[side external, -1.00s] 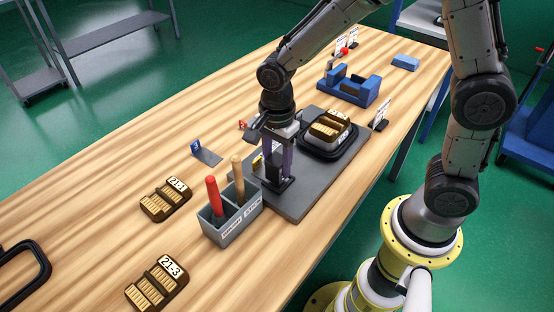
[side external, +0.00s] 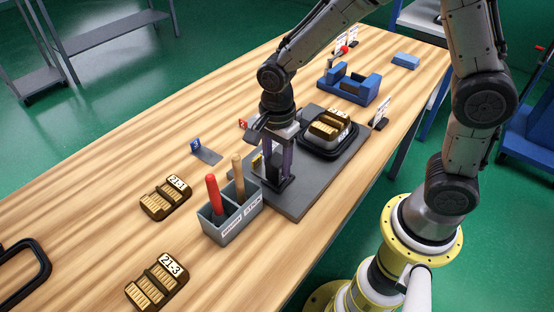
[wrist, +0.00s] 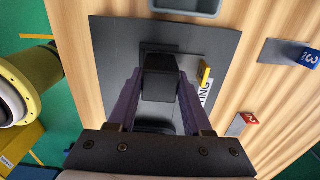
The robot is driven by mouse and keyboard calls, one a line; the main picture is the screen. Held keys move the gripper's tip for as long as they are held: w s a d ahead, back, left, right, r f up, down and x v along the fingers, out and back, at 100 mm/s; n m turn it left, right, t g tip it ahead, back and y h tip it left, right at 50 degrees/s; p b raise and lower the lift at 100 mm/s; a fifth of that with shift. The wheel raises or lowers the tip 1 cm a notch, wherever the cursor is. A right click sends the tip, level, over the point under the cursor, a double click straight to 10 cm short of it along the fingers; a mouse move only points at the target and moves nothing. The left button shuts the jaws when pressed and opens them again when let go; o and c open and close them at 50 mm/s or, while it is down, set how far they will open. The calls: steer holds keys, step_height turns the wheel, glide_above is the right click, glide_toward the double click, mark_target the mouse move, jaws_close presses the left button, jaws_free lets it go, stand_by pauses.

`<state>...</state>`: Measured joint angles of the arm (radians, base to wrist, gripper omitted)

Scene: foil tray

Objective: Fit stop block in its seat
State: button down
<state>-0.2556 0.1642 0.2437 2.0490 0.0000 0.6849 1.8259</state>
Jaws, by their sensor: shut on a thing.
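My gripper (wrist: 158,92) is shut on a black stop block (wrist: 160,78), held between its two purple fingers. In the side external view my gripper (side external: 277,172) points down over the near-left part of a dark grey plate (side external: 310,200). A dark square seat (wrist: 147,48) shows on the plate around the far end of the block in the wrist view. The block is at or just above the seat; I cannot tell whether it is down in it. The fingers hide much of the block in the side view.
A grey bin (side external: 230,226) with a red and a wooden handle stands close to the plate. A black-rimmed tray (side external: 331,150) holding a brown ribbed part is on the plate's far end. A yellow piece (wrist: 204,73) is beside the block. Blue fixture (side external: 350,88) lies beyond.

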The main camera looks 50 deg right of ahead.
mark_target(277, 159)
stand_by(0.8)
steer(key=c, duration=0.6)
jaws_free()
steer(key=shift+f, duration=0.1)
steer(key=shift+o, duration=0.2)
steer(key=shift+r, duration=2.25)
steer(key=o, duration=0.6)
steer(key=shift+f, duration=0.1)
steer(key=shift+c, duration=0.2)
